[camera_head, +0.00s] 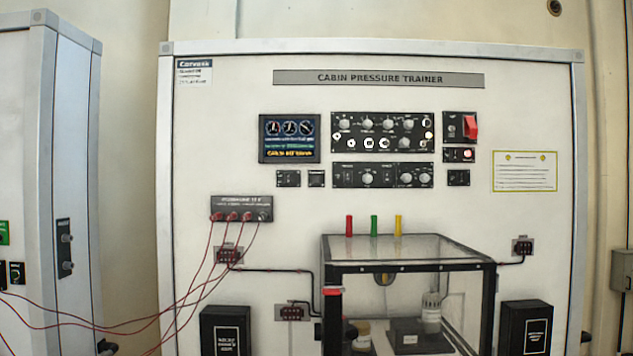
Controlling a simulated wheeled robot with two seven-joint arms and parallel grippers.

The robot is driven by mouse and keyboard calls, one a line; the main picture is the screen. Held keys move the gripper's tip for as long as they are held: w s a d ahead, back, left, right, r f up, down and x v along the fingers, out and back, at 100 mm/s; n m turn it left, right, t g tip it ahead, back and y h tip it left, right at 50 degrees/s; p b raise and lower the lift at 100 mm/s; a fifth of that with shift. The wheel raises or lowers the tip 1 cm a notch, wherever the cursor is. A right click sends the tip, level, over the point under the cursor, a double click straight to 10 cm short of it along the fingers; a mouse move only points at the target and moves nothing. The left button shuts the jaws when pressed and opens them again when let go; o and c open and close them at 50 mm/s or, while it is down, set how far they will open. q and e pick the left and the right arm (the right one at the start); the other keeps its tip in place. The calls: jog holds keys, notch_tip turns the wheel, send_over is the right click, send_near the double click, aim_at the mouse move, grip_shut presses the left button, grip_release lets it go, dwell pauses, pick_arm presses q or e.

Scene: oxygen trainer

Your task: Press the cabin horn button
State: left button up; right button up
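The white trainer panel (230,120) stands upright ahead, with a title plate (378,79) reading "CABIN PRESSURE TRAINER". I cannot tell which control is the cabin horn button, as the small labels are unreadable. A wide black module of knobs and buttons (382,136) sits at the centre, with a second knob module (382,175) below it. Small black modules sit at the lower left (288,178), beside it (316,178), and at the lower right (458,177). A red switch cover (470,127) is above a lit red indicator (467,154). Neither gripper is in view.
A clear-walled chamber (405,249) stands below the controls, with red (349,225), green (374,225) and yellow (398,225) cylinders at its top. Red cables (190,296) hang from a socket block (241,209) toward the left cabinet (25,150). A display (289,138) is lit.

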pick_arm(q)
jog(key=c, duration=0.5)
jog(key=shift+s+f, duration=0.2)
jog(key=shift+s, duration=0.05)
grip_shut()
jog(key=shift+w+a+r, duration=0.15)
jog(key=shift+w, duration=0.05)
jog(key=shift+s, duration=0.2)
